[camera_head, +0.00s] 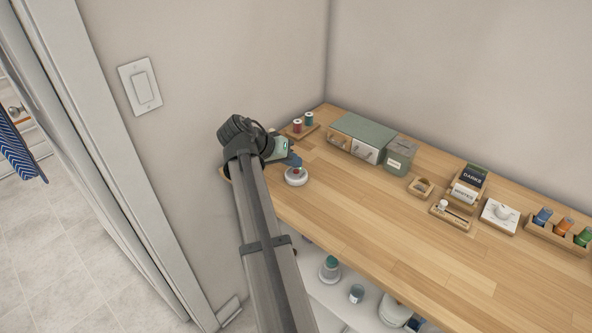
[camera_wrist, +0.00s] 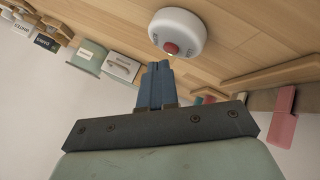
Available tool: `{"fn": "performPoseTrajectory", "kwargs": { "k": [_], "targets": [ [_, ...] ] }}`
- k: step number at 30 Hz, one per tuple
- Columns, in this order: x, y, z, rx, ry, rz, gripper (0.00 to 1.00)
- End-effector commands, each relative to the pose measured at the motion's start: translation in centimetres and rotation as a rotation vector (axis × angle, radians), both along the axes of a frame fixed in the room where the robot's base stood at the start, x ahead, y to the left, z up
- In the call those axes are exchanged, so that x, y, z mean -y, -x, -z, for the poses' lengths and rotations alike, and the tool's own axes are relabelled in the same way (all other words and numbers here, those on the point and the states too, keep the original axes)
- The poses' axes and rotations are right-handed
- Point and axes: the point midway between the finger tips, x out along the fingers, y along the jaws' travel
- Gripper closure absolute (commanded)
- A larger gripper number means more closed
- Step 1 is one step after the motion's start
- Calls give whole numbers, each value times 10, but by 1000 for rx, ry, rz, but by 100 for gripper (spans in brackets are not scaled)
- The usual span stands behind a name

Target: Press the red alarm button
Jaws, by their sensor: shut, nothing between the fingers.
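The red alarm button (camera_wrist: 171,47) is a small red cap on a round white base (camera_wrist: 178,28). In the head view the white base (camera_head: 297,180) stands on the wooden counter near its left front edge, with the red cap (camera_head: 297,171) on top. My gripper (camera_head: 295,160) is just behind and above the button there. In the wrist view my gripper's blue fingers (camera_wrist: 156,66) are shut together and empty, with their tips just short of the red cap. Whether they touch it cannot be told for certain.
Behind my gripper is a wooden spool holder (camera_head: 301,129). To the right are a box with drawers (camera_head: 362,134), a grey-green container (camera_head: 399,156), label cards (camera_head: 467,187), a white dial (camera_head: 500,213) and a rack of coloured spools (camera_head: 560,232). The counter (camera_head: 370,215) right of the button is clear.

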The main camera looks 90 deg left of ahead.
Motion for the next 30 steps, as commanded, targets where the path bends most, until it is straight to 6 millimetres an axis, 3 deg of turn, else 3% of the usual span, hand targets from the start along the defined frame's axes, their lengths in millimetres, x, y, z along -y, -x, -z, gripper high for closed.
{"fn": "performPoseTrajectory", "kwargs": {
  "k": [14, 30],
  "targets": [
    [0, 0, -5, 0, 0, 0, 100],
    [-1, 0, -45, 0, 0, 0, 100]
  ]
}}
